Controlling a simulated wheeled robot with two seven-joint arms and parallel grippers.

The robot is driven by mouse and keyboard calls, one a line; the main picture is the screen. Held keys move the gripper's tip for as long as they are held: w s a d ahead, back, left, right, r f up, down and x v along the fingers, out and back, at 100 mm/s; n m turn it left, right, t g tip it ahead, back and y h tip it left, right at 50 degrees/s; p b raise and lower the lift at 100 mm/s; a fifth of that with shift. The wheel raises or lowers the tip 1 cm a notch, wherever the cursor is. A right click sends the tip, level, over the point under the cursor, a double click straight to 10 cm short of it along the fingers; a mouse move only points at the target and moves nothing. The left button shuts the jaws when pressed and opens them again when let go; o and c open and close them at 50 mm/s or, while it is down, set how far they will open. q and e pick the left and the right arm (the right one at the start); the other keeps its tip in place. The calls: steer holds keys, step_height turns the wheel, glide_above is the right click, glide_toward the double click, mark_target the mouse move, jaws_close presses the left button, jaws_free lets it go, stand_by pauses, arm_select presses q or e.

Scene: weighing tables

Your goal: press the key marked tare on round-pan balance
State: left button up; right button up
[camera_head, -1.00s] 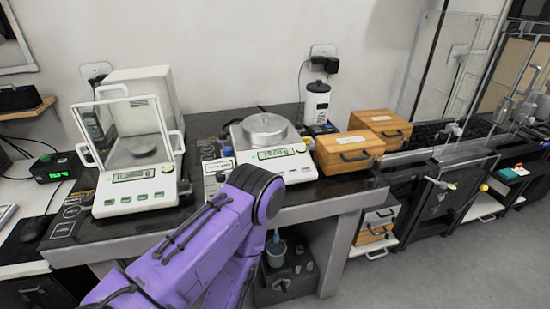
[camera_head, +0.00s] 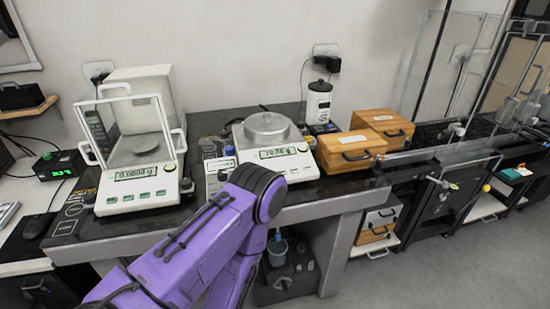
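A balance with a round metal pan (camera_head: 266,128) and a lit display (camera_head: 277,153) reading about 70 g stands in the middle of the bench. My purple arm covers part of its front, and I cannot read a key marked tare there. A second balance (camera_head: 139,188) with a glass draft shield stands to its left. Its display reads 0.0000 g, with a row of green keys below. One purple arm of mine rises from the bottom left, its bend just in front of the middle balance. Neither gripper shows.
Two wooden boxes (camera_head: 352,151) stand right of the middle balance, with a white-labelled bottle (camera_head: 318,103) behind. A dark box with a cup (camera_head: 277,252) sits under the bench. A black clock-like device (camera_head: 57,165) stands at the left. Floor is free at right.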

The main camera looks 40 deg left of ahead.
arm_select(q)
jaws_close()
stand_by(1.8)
